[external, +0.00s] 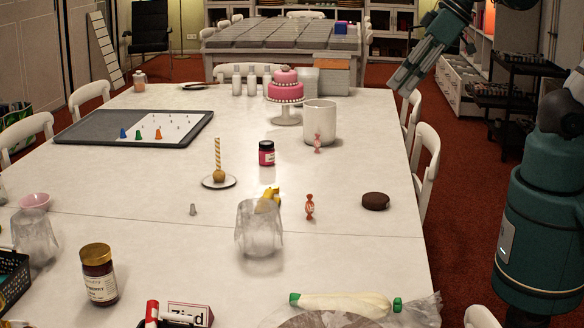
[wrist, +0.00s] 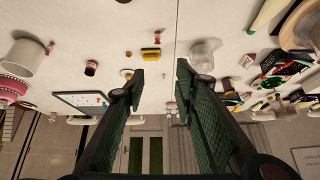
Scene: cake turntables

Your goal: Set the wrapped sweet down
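One wrapped sweet (external: 309,206), orange-red with pale markings and twisted ends, stands upright on the white table right of a clear wrapped cup. It also shows small at the top of the wrist view (wrist: 157,36). A second, pinkish wrapped sweet (external: 318,142) stands upright in front of the white pot; it also shows in the wrist view (wrist: 50,47). My gripper (wrist: 160,72) is open, with nothing between its fingers. In the external view it hangs above the table's far right edge (external: 404,82), well away from both sweets.
A brown disc (external: 375,201), a pink-labelled jar (external: 266,153), a candle on a plate (external: 218,181), a white pot (external: 320,122) and a pink cake (external: 286,90) stand around. Table between them is bare.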

